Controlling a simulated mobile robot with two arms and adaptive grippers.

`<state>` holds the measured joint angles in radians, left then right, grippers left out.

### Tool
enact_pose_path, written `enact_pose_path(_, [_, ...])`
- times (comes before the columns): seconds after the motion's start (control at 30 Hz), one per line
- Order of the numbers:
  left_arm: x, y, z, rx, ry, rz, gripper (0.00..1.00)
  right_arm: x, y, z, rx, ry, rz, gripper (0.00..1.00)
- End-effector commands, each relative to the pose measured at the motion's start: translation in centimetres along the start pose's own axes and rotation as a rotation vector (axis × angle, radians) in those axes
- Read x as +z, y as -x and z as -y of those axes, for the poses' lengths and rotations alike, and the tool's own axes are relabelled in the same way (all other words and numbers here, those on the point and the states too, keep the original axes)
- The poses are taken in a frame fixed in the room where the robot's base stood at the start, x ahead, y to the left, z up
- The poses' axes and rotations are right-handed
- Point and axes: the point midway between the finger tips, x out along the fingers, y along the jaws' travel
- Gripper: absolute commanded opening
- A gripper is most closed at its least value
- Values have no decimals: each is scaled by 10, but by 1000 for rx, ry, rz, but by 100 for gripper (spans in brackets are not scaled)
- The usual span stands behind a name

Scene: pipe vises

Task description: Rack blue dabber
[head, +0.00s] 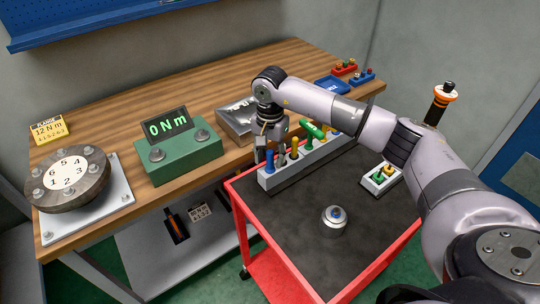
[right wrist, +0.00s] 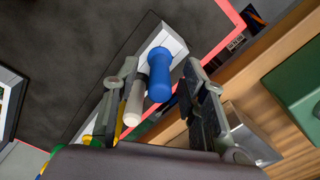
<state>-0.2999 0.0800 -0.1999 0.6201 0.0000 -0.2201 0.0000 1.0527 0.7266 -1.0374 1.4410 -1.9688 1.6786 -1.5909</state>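The blue dabber (right wrist: 159,75) is a blue cylinder with a wider end, in the right wrist view. It stands at the near left end of the long grey rack (head: 295,178) on the red cart. In the head view it is largely hidden by my right gripper (head: 265,152). I cannot tell if it is fully seated. In the wrist view my right gripper (right wrist: 160,100) has its fingers apart, one on each side of the dabber. A pale grey handle (right wrist: 135,100) stands beside the dabber, near the left finger. My left gripper is not in view.
The rack also holds yellow, green and other handles. A small rack (head: 380,180) stands to the right. The wooden bench holds a green torque gauge (head: 180,158).

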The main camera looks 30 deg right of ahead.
Motion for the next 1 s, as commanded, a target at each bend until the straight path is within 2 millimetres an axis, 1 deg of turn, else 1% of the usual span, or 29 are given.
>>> enact_pose_path(0.17, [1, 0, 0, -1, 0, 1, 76, 0, 1, 0, -1, 0, -1, 39])
enact_pose_path(0.27, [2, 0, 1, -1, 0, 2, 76, -1, 6, 1, -3, 0, -2, 39])
enact_pose_path(0.37, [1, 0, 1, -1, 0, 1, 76, -1, 20, 1, -5, 0, -4, 39])
enact_pose_path(0.7, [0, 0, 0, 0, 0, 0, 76, 0, 90, 1, -4, 0, -3, 39])
enact_pose_path(0.83, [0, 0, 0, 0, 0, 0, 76, 0, 109, 0, -2, 0, -2, 39])
enact_pose_path(0.9, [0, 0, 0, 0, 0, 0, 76, 0, 115, 0, -2, 0, -1, 39])
enact_pose_path(1.0, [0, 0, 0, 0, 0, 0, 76, 0, 120, 0, -1, 0, -1, 39])
